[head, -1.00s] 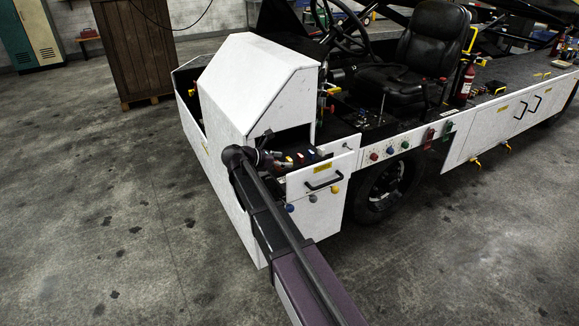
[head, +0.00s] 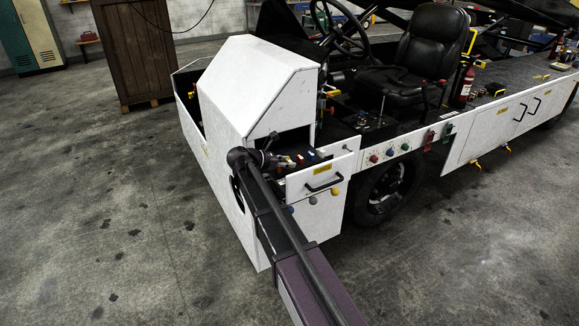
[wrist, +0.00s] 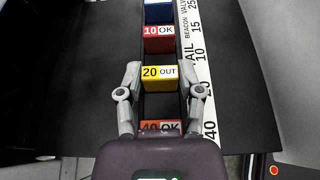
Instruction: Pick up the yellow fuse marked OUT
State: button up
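The yellow fuse (wrist: 160,77), labelled "20 OUT", sits in a dark row of fuses in the wrist view. My gripper (wrist: 162,74) is open, with one finger on each side of this fuse. A small gap shows between each finger and the fuse, so it does not appear gripped. In the head view my gripper (head: 274,158) is low over the open white drawer (head: 318,181) of the loader. I cannot make out the yellow fuse there.
A red fuse (wrist: 159,39) marked "10 OK" and a blue fuse (wrist: 159,12) lie beyond the yellow one. An orange fuse (wrist: 160,127) marked "40 OK" is nearer, partly hidden by my gripper. A white label strip (wrist: 199,60) runs along the right. The white hood (head: 262,85) stands above the drawer.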

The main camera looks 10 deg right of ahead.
aim_at(287, 161)
jog(key=shift+r, duration=0.2)
jog(key=shift+c, duration=0.2)
notch_tip(287, 161, up, 10)
jog(key=p, duration=1)
jog(key=shift+f, duration=0.2)
dwell(0.6)
